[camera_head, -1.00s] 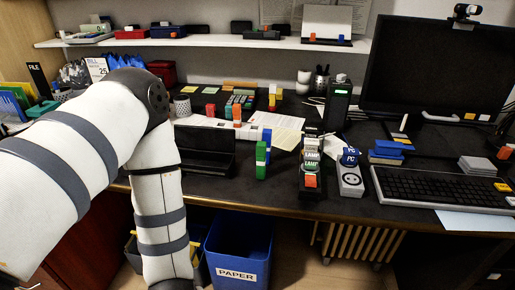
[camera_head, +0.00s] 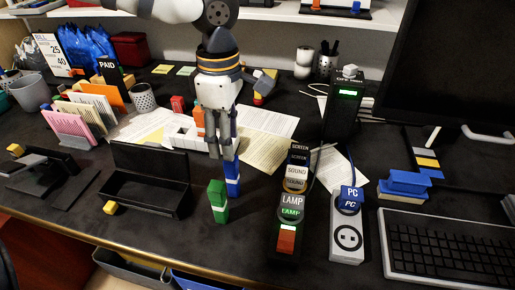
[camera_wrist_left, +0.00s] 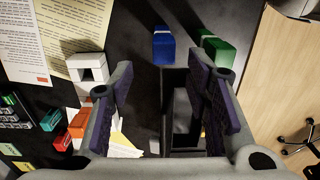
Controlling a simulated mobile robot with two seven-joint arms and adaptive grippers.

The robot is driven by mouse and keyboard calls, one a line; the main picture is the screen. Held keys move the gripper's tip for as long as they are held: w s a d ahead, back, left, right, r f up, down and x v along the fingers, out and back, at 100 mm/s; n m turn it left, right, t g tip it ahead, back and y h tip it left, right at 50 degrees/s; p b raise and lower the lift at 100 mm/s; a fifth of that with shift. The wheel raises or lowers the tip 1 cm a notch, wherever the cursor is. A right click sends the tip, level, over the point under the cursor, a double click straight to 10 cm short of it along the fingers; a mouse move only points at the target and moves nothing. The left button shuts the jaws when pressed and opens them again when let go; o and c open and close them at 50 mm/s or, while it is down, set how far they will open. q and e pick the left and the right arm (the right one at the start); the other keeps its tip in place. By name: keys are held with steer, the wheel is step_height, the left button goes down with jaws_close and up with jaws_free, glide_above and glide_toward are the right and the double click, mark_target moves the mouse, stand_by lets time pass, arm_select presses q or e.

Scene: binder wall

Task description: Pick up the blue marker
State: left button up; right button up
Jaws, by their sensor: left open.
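The blue marker (camera_head: 233,182) stands upright on the dark desk, just behind the green one, with a white band near its top. It also shows in the left wrist view (camera_wrist_left: 163,45), near the top centre. The green marker (camera_head: 217,203) stands close beside it and shows at the right in the left wrist view (camera_wrist_left: 217,50). My left gripper (camera_head: 228,152) points down at the blue marker, its fingertips at or just above the marker's top. In the left wrist view its fingers (camera_wrist_left: 160,80) are spread with nothing between them. Contact cannot be told. My right gripper is not seen.
An open black case (camera_head: 150,190) lies left of the markers. A labelled black strip (camera_head: 288,215) and a white PC socket (camera_head: 346,235) lie to the right. A white block (camera_head: 186,133) and papers (camera_head: 255,150) lie behind. Bare desk is in front of the markers.

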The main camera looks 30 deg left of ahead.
mark_target(233, 178)
arm_select(q)
steer(key=shift+w+f, duration=0.25)
steer(key=f, duration=0.1)
steer(key=s+f, duration=0.1)
steer(key=f, duration=0.3)
steer(key=shift+s+b, duration=0.35)
steer(key=shift+s, duration=0.05)
steer(key=f, duration=0.5)
steer(key=shift+w+d+f+b, duration=0.2)
steer(key=shift+w+d+b, duration=0.1)
steer(key=shift+b, duration=0.05)
steer(key=shift+w+f, duration=0.15)
steer(key=shift+f, duration=0.25)
jaws_close()
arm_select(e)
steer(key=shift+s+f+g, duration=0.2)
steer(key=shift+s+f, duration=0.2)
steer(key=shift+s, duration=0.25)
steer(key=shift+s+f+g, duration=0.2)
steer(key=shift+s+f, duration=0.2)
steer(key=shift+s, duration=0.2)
